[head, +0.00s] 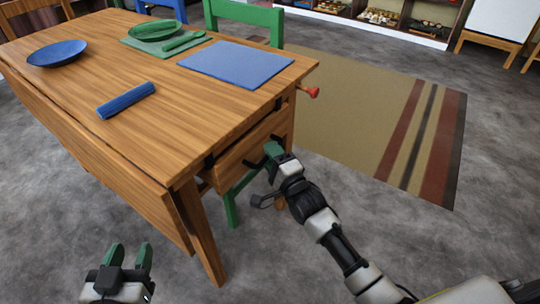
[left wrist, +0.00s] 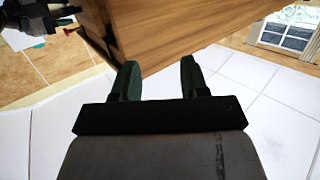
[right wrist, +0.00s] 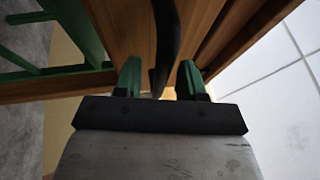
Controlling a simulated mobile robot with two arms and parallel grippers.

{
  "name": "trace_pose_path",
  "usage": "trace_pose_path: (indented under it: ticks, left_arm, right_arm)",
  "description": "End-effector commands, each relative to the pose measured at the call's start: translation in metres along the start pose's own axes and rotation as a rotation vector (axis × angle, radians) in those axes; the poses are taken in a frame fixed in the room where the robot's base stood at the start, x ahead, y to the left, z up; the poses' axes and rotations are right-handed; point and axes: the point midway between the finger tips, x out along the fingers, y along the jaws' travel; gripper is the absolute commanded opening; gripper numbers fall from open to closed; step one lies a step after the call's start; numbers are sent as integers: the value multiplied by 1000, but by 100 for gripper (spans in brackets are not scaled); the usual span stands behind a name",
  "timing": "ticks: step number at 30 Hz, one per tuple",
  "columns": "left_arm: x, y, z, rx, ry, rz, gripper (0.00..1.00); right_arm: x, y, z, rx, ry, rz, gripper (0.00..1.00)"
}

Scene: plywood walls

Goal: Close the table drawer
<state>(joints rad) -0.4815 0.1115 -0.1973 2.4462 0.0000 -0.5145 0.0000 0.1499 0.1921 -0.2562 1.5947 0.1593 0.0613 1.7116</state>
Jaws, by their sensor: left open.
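The wooden table (head: 160,110) has a drawer (head: 240,150) at its right end, its front standing a little out from the table. The drawer's dark handle (head: 250,162) shows also as a black bar (right wrist: 167,35) in the right wrist view. My right gripper (head: 274,152) is at the drawer front. In the right wrist view its green fingers (right wrist: 160,78) stand apart, one on each side of the bar; contact cannot be told. My left gripper (head: 129,255) is open and empty, low in front of the table's near side, apart from it.
A blue plate (head: 57,53), a blue rolled item (head: 126,100), a blue mat (head: 235,63) and a green plate (head: 152,34) are on the table. A green chair (head: 245,12) stands behind. A red knob (head: 313,92) sticks out at the right. A striped rug (head: 370,120) lies beyond.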

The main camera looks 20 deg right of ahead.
Motion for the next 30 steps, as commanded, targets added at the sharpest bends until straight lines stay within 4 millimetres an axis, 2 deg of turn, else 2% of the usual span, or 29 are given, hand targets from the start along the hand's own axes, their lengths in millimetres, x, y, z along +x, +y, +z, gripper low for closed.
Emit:
trace_pose_path:
  ticks: [11, 19, 26, 30]
  left_arm:
    - [1, 1, -4, -1, 29, 2, 44]
    - [1, 1, -4, -1, 28, 2, 44]
    - [1, 1, -4, -1, 28, 2, 44]
    - [2, 2, -9, -1, 85, 5, 44]
  right_arm:
    - [5, 0, 0, 0, 0, 0, 40]
    - [5, 0, 0, 0, 0, 0, 0]
    - [5, 0, 0, 1, 0, 0, 0]
    - [22, 5, 7, 5, 1, -1, 0]
